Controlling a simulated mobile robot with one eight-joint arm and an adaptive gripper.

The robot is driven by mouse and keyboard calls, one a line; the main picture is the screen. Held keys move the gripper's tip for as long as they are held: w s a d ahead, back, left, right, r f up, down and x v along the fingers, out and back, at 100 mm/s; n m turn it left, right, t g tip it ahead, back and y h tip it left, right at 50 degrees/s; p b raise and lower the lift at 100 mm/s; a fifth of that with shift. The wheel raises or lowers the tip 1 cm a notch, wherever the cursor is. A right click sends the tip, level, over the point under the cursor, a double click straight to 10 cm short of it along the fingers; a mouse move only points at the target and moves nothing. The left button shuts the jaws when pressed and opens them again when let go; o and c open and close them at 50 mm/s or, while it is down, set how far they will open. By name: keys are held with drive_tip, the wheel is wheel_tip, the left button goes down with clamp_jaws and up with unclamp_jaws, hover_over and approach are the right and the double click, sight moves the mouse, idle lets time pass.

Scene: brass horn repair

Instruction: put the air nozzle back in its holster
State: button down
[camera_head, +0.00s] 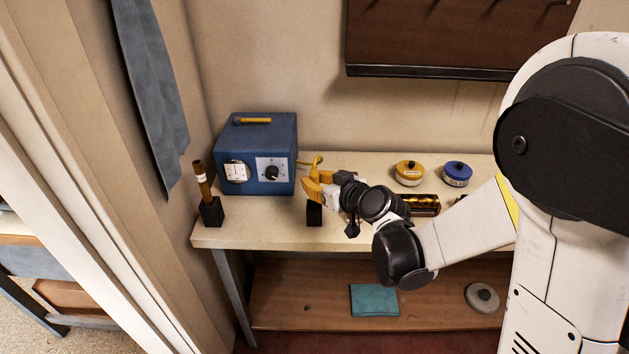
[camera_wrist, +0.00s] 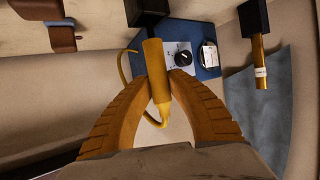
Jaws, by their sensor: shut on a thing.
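The yellow air nozzle (camera_wrist: 156,75) is gripped between the two yellow-brown fingers of my gripper (camera_wrist: 160,95). A black block (camera_head: 314,214), which looks like the holster, stands on the bench just below my gripper. In the wrist view the block (camera_wrist: 146,12) lies beyond the nozzle's far end. I cannot tell whether they touch, and the block's opening is hidden.
A blue box with dials (camera_head: 257,160) stands close left of my gripper. A second black holder (camera_head: 211,211) with a labelled amber stick (camera_head: 202,181) is at the bench's left end. Yellow (camera_head: 409,173) and blue (camera_head: 457,173) tins stand to the right.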

drive_tip(key=shift+f+b, duration=2.9)
drive_tip(key=shift+f, duration=0.15)
drive_tip(key=c, duration=1.2)
unclamp_jaws()
drive_tip(key=shift+c, duration=0.2)
drive_tip(key=shift+r, duration=0.1)
drive_tip(key=v, duration=1.2)
drive_tip(key=s+d+m+g+h, duration=0.2)
drive_tip(key=s+d, duration=0.4)
drive_tip(key=s, duration=0.3)
drive_tip(key=s+d+m+g+h, duration=0.2)
drive_tip(key=s+d+m+h, duration=0.2)
drive_tip(key=s, duration=0.4)
drive_tip(key=shift+s+d+r+g+h, duration=0.35)
drive_tip(key=shift+d+h, duration=0.25)
drive_tip(key=shift+d, duration=0.55)
